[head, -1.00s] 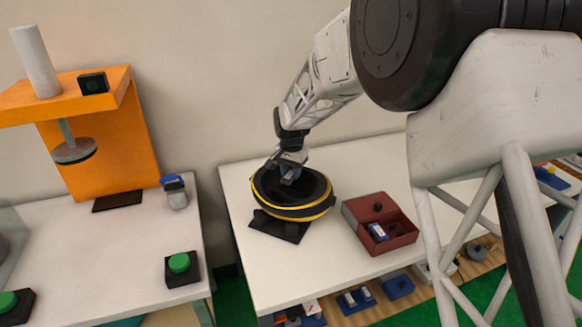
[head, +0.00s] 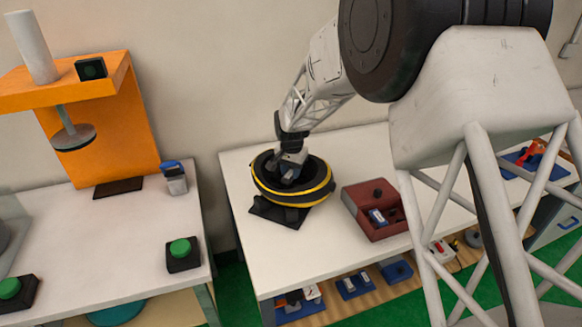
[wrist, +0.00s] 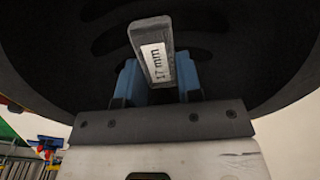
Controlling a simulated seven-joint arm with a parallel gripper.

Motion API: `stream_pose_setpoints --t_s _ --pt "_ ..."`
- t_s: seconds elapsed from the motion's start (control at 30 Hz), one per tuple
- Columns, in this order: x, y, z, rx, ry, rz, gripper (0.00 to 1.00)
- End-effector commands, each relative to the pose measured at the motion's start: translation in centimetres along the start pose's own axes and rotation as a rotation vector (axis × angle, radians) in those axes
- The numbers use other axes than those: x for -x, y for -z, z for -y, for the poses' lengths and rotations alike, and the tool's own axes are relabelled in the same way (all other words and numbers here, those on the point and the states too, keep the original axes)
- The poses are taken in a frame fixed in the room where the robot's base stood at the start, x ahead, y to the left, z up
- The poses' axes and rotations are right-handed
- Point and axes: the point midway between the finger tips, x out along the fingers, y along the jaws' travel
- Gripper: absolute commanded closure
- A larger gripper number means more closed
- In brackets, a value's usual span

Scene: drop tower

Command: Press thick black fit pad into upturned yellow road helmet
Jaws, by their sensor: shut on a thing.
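The upturned helmet (head: 325,188), black with a yellow band around its rim, sits open side up on a black stand (head: 265,210) on the white table. My gripper (head: 288,176) reaches down into the helmet's bowl. In the wrist view my gripper's blue fingers (wrist: 160,82) are shut on a dark grey-black pad (wrist: 148,32) with a white label reading "17 mm". The helmet's dark inner shell (wrist: 240,50) with its slots fills the view behind the pad. I cannot tell whether the pad touches the shell. In the head view the pad is hidden by the gripper and rim.
A dark red box (head: 362,213) with a white-and-blue item inside stands right of the helmet. An orange drop tower (head: 115,130) and green buttons (head: 180,247) are on the left table. A gap separates the tables. White tabletop behind the helmet is clear.

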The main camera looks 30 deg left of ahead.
Motion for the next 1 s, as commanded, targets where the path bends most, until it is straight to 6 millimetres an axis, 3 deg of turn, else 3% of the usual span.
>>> stream_pose_setpoints --t_s 0.5,1.0 --pt "-2.9 0.0 0.0 0.000 -0.001 0.001 0.76" --pt "-3.7 0.0 0.0 0.000 -0.001 0.001 0.76"
